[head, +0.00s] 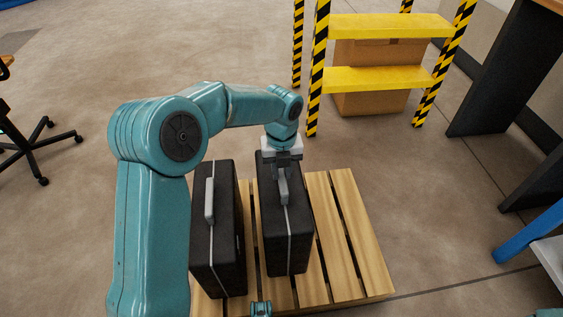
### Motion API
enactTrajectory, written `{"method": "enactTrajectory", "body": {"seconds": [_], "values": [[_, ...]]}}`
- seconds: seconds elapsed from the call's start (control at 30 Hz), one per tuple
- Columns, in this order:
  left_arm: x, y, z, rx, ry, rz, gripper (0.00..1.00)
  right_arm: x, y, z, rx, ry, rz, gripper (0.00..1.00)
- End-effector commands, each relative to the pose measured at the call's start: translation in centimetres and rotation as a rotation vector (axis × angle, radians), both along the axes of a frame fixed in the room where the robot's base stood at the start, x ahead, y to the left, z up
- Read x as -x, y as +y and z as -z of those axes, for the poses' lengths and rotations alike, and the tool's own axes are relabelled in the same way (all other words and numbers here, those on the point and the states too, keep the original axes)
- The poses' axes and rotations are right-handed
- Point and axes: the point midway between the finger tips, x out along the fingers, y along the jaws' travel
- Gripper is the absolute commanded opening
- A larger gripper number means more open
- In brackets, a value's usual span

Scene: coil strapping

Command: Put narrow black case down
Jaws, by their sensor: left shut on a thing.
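Two narrow black cases with grey handles and a light seam stand upright on a wooden pallet (364,250). The right black case (298,235) is under my left gripper (283,172), which is shut on its handle from above. The case appears to be on or just above the pallet slats; the contact at its bottom is hard to judge. My right gripper is not clearly in view.
An office chair (35,150) is at the left. A dark table leg (510,75) is at the right. The pallet's right slats are bare.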

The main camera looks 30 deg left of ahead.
Motion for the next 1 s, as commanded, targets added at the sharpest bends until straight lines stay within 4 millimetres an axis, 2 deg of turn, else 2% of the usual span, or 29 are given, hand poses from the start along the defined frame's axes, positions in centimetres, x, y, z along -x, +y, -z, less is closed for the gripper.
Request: {"method": "enactTrajectory", "body": {"seconds": [0.23, 0.53, 0.97, 1.0], "values": [[-0.3, 0.1, 1.3, 0.0, -0.005, -0.002, 0.0, -0.1, -0.1, 0.7, 0.001, -0.003, 0.004, 0.43], [-0.2, 0.1, 5.8, 0.0, -0.005, -0.002, 0.0, -1.2, -0.4, 2.8, 0.008, -0.036, 0.014, 0.43], [-0.2, 0.1, 6.2, -0.001, -0.006, -0.002, 0.0, -1.4, -0.5, 2.7, 0.008, -0.042, 0.014, 0.43], [-0.1, 0.1, 6.4, 0.0, 0.0, -0.001, 0.36, -1.4, -0.4, 2.7, 0.008, -0.042, 0.014, 0.43]]}}
